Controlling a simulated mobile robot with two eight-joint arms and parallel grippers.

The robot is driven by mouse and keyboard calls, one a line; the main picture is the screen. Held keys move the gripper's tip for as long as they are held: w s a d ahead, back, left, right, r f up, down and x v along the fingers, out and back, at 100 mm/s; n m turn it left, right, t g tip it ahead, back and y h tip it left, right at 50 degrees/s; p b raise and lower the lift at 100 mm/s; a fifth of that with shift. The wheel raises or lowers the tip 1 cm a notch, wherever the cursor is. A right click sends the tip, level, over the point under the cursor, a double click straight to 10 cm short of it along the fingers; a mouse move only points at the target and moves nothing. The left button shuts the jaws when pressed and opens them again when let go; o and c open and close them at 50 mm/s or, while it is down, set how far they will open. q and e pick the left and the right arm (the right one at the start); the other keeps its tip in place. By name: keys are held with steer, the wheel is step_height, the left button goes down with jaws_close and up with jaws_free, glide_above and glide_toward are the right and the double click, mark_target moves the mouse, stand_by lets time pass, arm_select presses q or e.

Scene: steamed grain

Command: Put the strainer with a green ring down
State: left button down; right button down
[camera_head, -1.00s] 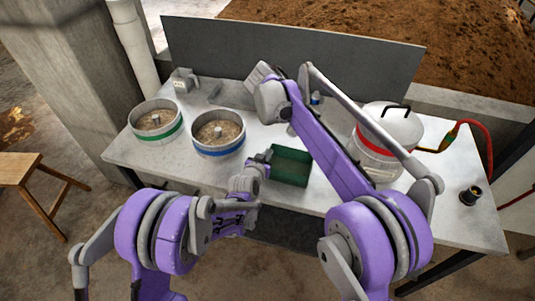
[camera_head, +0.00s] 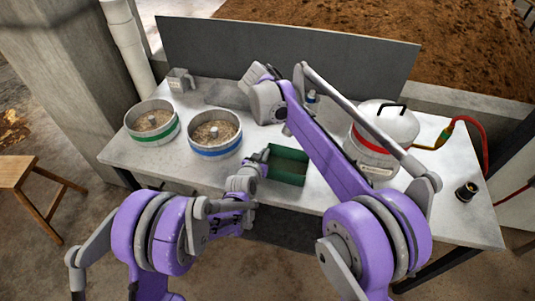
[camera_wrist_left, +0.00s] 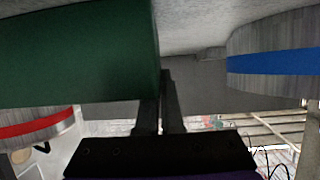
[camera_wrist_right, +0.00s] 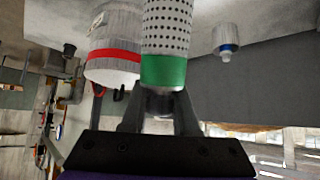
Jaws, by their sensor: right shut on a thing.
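The perforated metal strainer with a green ring (camera_wrist_right: 166,25) is in the right wrist view. My right gripper (camera_wrist_right: 160,105) is shut on the small knob at its green-ringed end. The strainer runs from the jaws to the picture's top edge, so its far end is cut off. In the head view my right arm hides most of this hold. My left gripper (camera_wrist_left: 160,95) is at the side of the green bin (camera_wrist_left: 80,50), also seen in the head view (camera_head: 287,178). Its fingers are close together; whether they pinch the bin wall is unclear.
A green-ringed pan (camera_head: 152,138) and a blue-ringed pan (camera_head: 214,150) hold grain at the table's left. A red-ringed pot (camera_head: 365,150) stands right, near a dark cup (camera_head: 467,191). A small bottle (camera_wrist_right: 227,40) is near the strainer.

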steer(key=s+a, duration=0.1)
steer(key=s+a+n, duration=0.1)
steer(key=s, duration=0.1)
steer(key=shift+a+t, duration=0.25)
steer(key=shift+t, duration=0.05)
step_height(320, 180, down, 10)
steer(key=shift+r, duration=0.15)
steer(key=shift+f, duration=0.3)
steer(key=shift+f, duration=0.3)
steer(key=c, duration=0.7)
jaws_free()
steer(key=shift+r, duration=0.1)
